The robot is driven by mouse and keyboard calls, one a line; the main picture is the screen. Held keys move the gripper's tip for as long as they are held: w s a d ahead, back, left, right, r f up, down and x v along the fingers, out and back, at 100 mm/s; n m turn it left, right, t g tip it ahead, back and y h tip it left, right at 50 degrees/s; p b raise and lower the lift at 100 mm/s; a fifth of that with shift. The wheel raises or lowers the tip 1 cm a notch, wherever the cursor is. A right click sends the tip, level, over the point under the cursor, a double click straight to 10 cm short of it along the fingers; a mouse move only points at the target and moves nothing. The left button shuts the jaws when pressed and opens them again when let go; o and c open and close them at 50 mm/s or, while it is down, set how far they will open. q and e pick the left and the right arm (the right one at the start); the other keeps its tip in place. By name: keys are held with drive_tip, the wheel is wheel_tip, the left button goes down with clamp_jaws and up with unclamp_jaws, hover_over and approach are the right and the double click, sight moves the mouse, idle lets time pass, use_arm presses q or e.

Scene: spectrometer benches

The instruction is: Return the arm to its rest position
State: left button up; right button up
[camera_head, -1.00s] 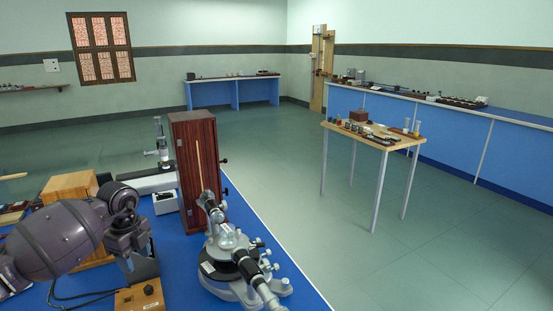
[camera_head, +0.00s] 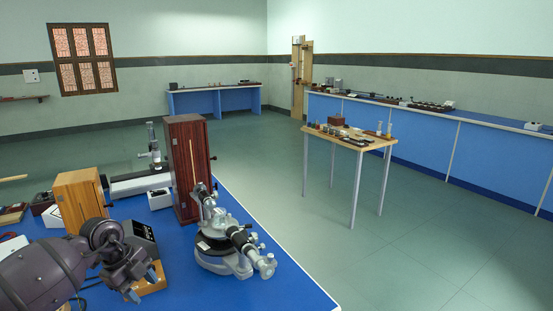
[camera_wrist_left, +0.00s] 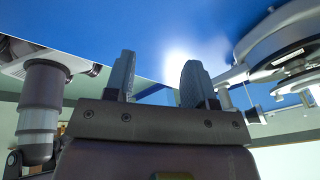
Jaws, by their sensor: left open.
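My left arm comes in from the lower left in the head view. Its gripper (camera_head: 145,284) is open and points down over the blue bench top, close above or beside a small wooden block (camera_head: 159,281); I cannot tell whether they touch. In the left wrist view the two fingers (camera_wrist_left: 160,80) are apart with nothing between them. A grey metal spectrometer (camera_head: 228,240) stands to the right of the gripper, apart from it. My right gripper is not in view.
A tall dark-red wooden box (camera_head: 187,165), a lighter wooden box (camera_head: 79,200) and a microscope-like instrument (camera_head: 152,150) stand on the blue bench (camera_head: 270,281). A small table (camera_head: 362,140) with lab items stands on open floor beyond the bench's right edge.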

use_arm(q)
drive_tip(key=s+d+r+n+t+h, duration=0.2)
drive_tip(key=s+d+r+t+h, duration=0.1)
drive_tip(key=d+t+h, duration=0.4)
drive_tip(key=s+d+r+n+t+h, duration=0.25)
drive_tip(key=d+t+h, duration=0.2)
drive_tip(key=d, duration=0.35)
drive_tip(key=s+a+f+n+t+y, duration=0.1)
drive_tip(key=s+a+f+n+y, duration=0.4)
drive_tip(key=n+y, duration=0.4)
drive_tip(key=s+a+f+n+t+y, duration=0.1)
drive_tip(key=s+a+f+n+y, duration=0.2)
drive_tip(key=s+a+n+y, duration=0.45)
drive_tip(key=s+d+f+n+g+h, duration=0.1)
drive_tip(key=s+f+g, duration=0.2)
drive_tip(key=s+g, duration=0.5)
drive_tip(key=s+d+f+g, duration=0.1)
drive_tip(key=s+f+g, duration=0.3)
drive_tip(key=s, duration=0.7)
drive_tip(key=w+f+t, duration=0.7)
drive_tip(key=f+t, duration=0.1)
drive_tip(key=f, duration=0.1)
drive_tip(key=shift+w+a+f+h, duration=0.2)
drive_tip(key=shift+f+h, duration=0.1)
drive_tip(key=shift+f, duration=0.1)
